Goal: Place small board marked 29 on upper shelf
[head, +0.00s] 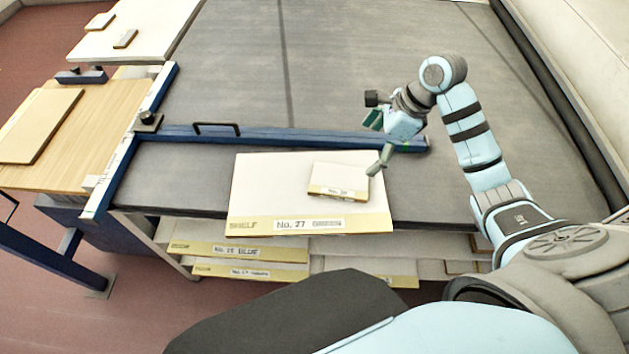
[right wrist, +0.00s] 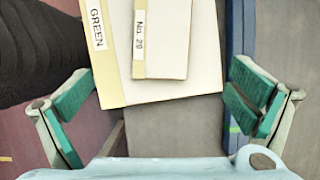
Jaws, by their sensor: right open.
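The small board (head: 338,180) is pale with a yellowish label edge. It lies flat on the larger white board labelled No. 27 (head: 262,190), right of its middle. In the right wrist view the small board (right wrist: 172,40) shows a label like No. 29, its last digit unclear. My right gripper (head: 377,142) is open and empty, just behind and right of the small board. In the right wrist view its fingers (right wrist: 163,100) are spread wide, with the board beyond them. Below the table edge, boards labelled No. 15 Blue (head: 240,252) and others lie in layers. My left gripper is out of view.
A blue bar (head: 290,138) with a black handle crosses the grey belt (head: 350,60) behind the boards. A wooden side table (head: 75,130) holds a tan board (head: 38,125) at left. A white table (head: 150,30) stands at the back left. The belt behind the bar is clear.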

